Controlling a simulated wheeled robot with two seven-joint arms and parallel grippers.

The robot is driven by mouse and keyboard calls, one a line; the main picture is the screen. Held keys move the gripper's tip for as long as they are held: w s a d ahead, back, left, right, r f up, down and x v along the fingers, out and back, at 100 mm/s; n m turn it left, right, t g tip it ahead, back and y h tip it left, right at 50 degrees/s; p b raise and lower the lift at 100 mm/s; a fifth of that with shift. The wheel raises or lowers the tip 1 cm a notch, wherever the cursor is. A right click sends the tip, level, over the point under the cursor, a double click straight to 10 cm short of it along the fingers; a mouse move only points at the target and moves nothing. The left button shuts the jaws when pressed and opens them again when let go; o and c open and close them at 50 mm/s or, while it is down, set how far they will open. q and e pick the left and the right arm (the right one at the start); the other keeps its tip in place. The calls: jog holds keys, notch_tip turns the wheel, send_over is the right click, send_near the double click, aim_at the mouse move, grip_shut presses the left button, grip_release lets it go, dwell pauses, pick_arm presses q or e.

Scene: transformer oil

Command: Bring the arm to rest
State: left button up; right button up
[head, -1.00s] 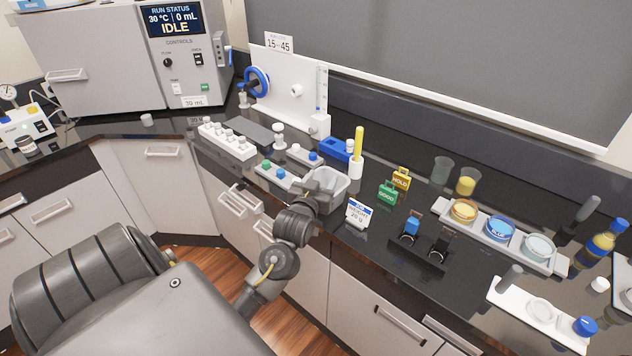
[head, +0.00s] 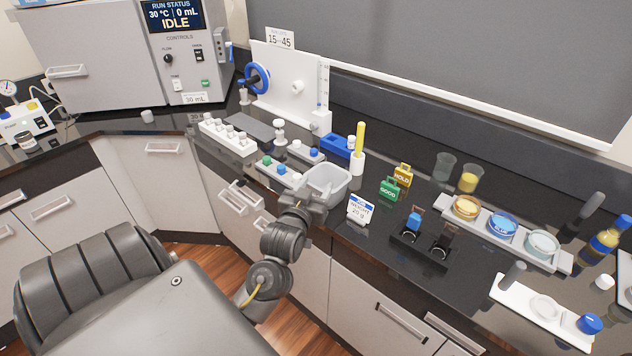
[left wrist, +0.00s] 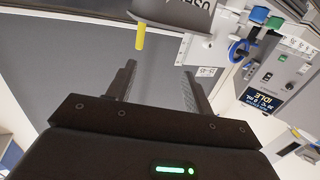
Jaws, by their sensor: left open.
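My left arm comes up from the lower part of the head view. Its gripper (head: 312,197) is at the front edge of the black bench, by the small grey bin (head: 327,183). In the left wrist view the two fingers of the gripper (left wrist: 160,88) stand apart with nothing between them. The head view does not show clearly whether the gripper touches the bin. My right gripper is in neither view.
A white sign (head: 360,209) stands just right of the bin. A white rack (head: 228,138), a yellow-handled tool (head: 360,136) and a tray of dishes (head: 503,231) are on the bench. Floor room shows below the cabinets.

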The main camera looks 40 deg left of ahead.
pick_arm(q)
jog(key=s+d+f+m+g+h, duration=0.3)
jog(key=s+d+f+g+h, duration=0.2)
jog(key=s+d+f, duration=0.55)
jog(key=s+d+f+m+g+h, duration=0.1)
jog(key=s+d+f+m+g, duration=0.2)
jog(key=s, duration=0.5)
jog(key=s+d+f+g+h, duration=0.1)
jog(key=s+d+f+g, duration=0.2)
jog(key=s+f+g, duration=0.3)
notch_tip(320, 180, down, 26)
jog(key=s, duration=0.3)
jog(key=s+a+f+g, duration=0.1)
jog(key=s+a+f, duration=0.1)
jog(key=s+f, duration=1.3)
jog(key=shift+s+a+f+m, duration=0.2)
jog(key=shift+s+f+m, duration=0.1)
jog(key=shift+s+m, duration=0.15)
